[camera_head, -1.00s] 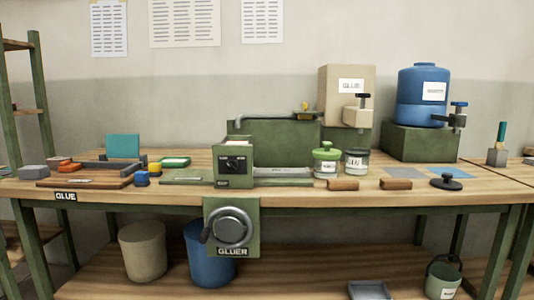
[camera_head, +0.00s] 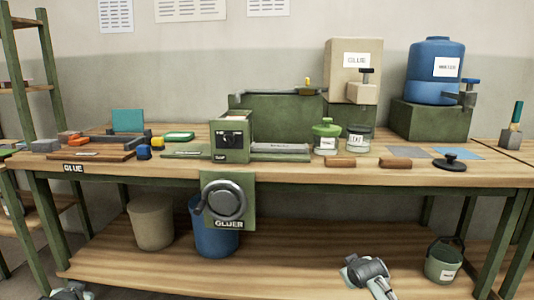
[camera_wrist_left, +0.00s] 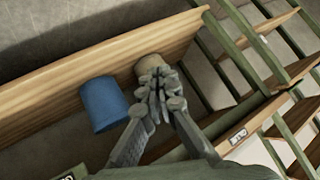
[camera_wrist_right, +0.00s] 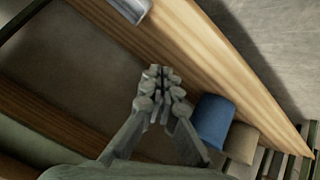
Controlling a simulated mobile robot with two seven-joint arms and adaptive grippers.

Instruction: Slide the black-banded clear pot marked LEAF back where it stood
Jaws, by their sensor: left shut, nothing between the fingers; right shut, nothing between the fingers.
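The clear pot marked LEAF (camera_head: 358,141), with a dark band at its top, stands upright on the bench right of the gluer. It stands close beside a green-topped clear pot (camera_head: 326,138). My right gripper (camera_head: 364,268) is shut and empty, low in front of the lower shelf and well below the pot. It also shows shut in the right wrist view (camera_wrist_right: 160,80). My left gripper (camera_head: 70,292) is at the bottom left edge, partly cut off. The left wrist view shows it shut and empty (camera_wrist_left: 155,80). Neither gripper touches a pot.
The green gluer (camera_head: 231,140) stands left, with a crank below the bench edge. Behind are a glue box (camera_head: 352,65) and a blue water tank (camera_head: 435,65).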

